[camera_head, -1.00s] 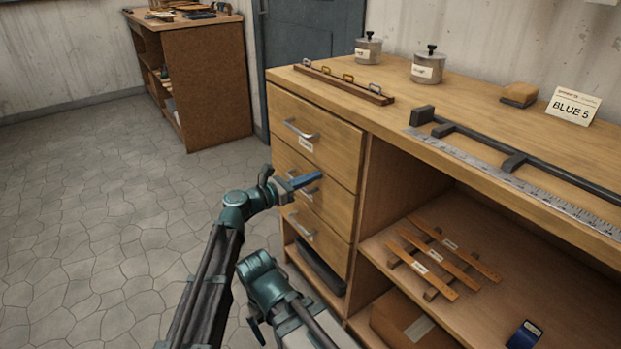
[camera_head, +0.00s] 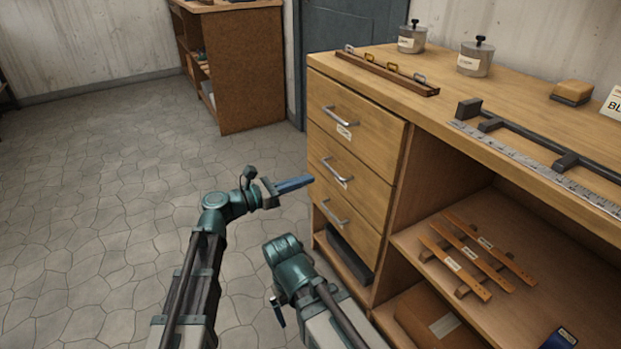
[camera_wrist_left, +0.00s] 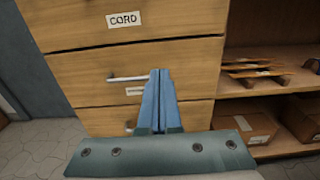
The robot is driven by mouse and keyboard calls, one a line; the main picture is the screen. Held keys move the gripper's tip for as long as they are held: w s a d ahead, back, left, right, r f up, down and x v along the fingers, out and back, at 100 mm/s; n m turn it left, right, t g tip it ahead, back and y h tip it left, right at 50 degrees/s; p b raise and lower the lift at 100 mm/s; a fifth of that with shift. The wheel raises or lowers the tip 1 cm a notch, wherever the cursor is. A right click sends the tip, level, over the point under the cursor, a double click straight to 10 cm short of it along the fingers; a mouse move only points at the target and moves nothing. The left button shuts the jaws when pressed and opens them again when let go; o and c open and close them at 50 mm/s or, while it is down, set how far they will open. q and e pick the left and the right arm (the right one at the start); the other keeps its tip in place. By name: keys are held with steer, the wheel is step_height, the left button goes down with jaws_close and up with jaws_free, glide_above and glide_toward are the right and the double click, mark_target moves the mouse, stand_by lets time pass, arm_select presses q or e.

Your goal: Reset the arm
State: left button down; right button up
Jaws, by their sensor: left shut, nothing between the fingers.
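My left gripper (camera_head: 293,184) is shut and empty, with its blue fingers pointing right, in the air in front of the wooden drawer cabinet. It also shows in the left wrist view (camera_wrist_left: 159,75), its two fingers together in front of the middle drawer (camera_wrist_left: 110,72). In the head view it is apart from the drawers. The three drawers look shut: the top drawer (camera_head: 365,135), the middle drawer (camera_head: 360,182) and the bottom drawer (camera_head: 355,220). My other arm shows low in the head view, but I see no right gripper fingers.
The bench top holds two lidded pots (camera_head: 411,38), a rail with hooks (camera_head: 385,72), a long ruler (camera_head: 540,165) and a sanding block (camera_head: 571,92). The open shelf holds wooden strips (camera_head: 470,262) and a cardboard box (camera_head: 425,322). The floor (camera_head: 90,220) at left is clear.

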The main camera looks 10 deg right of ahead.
arm_select(q)
steer(key=s+a+f+m+g+y, duration=0.2)
steer(key=s+a+f+m+y, duration=0.2)
steer(key=a+f+m, duration=0.3)
steer(key=s+a+f+m+g+y, duration=0.1)
steer(key=s+a+f+m+y, duration=0.4)
steer(key=f, duration=0.4)
steer(key=s+a+f+m+g+y, duration=0.1)
steer(key=s+a+f+m+y, duration=0.3)
steer(key=a, duration=0.4)
steer(key=s+a+f+m+g+y, duration=0.1)
steer(key=s+a+f+m+y, duration=0.1)
steer(key=s+a+m+y, duration=0.35)
steer(key=s+d+r+m+p, duration=0.4)
steer(key=d+r+p, duration=0.1)
steer(key=d, duration=0.4)
step_height(320, 180, up, 38)
steer(key=p, duration=3.7)
steer(key=shift+a+f+g, duration=0.25)
steer(key=shift+a+g, duration=0.15)
